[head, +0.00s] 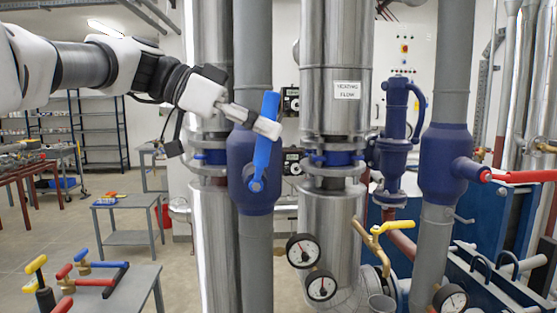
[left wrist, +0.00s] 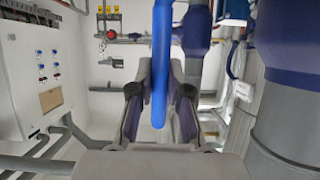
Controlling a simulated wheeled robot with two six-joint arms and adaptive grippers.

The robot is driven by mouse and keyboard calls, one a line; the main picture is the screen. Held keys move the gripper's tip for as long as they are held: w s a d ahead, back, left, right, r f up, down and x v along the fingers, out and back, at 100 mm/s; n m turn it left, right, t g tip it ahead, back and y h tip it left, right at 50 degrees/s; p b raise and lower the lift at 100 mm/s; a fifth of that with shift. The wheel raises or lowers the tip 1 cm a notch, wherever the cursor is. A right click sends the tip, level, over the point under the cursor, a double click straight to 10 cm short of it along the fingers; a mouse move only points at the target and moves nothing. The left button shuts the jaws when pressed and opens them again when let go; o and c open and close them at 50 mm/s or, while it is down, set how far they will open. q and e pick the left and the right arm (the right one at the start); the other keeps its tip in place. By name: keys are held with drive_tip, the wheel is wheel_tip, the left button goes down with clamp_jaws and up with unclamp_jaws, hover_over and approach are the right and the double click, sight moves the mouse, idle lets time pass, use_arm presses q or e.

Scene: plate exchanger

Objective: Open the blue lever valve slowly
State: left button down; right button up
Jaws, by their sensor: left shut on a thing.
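The blue lever (head: 262,160) is on a dark blue valve body (head: 239,183) set in a grey vertical pipe. It stands nearly upright, its top leaning slightly to the right, with its pivot at the lower end. My left gripper (head: 266,127) reaches in from the upper left and is shut on the lever's upper half. In the left wrist view the blue lever (left wrist: 160,50) runs down between the two fingers of my left gripper (left wrist: 159,95). The exact finger contact is partly hidden. My right gripper is in neither view.
A steel pipe labelled heating flow (head: 347,90) stands just right of the valve. A red lever (head: 520,176) and a yellow lever (head: 393,227) are further right. Pressure gauges (head: 303,250) sit below. A small table (head: 140,285) with loose valves stands lower left.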

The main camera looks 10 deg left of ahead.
use_arm(q)
drive_tip(key=shift+s+a+t+h+b, duration=0.25)
drive_tip(key=shift+a+h+b, duration=0.5)
drive_tip(key=shift+b, duration=0.5)
drive_tip(key=shift+a+r+h+b, duration=0.1)
drive_tip(key=shift+r+h+b, duration=0.15)
drive_tip(key=shift+b, duration=0.1)
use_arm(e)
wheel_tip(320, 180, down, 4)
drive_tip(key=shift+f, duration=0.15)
use_arm(q)
drive_tip(key=c, duration=1.1)
unclamp_jaws()
drive_tip(key=shift+a+f, duration=0.1)
drive_tip(key=v, duration=1.2)
